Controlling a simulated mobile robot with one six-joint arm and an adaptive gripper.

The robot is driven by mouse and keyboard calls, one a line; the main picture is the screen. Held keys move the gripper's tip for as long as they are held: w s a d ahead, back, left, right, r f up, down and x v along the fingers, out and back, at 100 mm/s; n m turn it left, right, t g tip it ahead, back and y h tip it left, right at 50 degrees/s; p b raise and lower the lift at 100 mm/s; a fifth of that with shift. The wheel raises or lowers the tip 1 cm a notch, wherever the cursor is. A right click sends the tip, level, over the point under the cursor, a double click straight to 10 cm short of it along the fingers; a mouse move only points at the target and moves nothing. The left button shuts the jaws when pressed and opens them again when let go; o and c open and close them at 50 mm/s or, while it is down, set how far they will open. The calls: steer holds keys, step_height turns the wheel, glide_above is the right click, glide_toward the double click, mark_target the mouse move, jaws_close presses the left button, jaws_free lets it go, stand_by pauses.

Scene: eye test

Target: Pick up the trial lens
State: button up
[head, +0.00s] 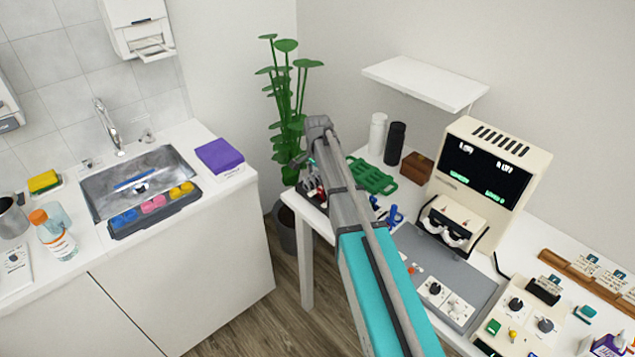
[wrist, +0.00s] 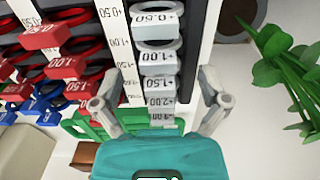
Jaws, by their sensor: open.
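Several trial lenses stand in rows in a dark case in the wrist view. White lenses (wrist: 157,54) with labels such as +0.50, +1.00 and +1.50 form a column at the centre; red lenses (wrist: 58,66) and blue lenses (wrist: 45,105) are to the left. Which one the task means I cannot tell. My gripper (wrist: 161,78) is open, one finger on each side of the white column, with nothing visibly held. Its height above the lenses is unclear. In the head view the lens case (head: 313,193) sits at the table's left end, partly hidden by my arm.
A green rack (head: 372,176) and brown box (head: 417,168) stand beyond my arm. A leafy plant (head: 286,120) rises beside the table's left end; its leaves (wrist: 280,55) show right of my gripper. An instrument with a dark screen (head: 484,178) stands to the right.

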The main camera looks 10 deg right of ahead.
stand_by(0.5)
steer(key=c, duration=0.8)
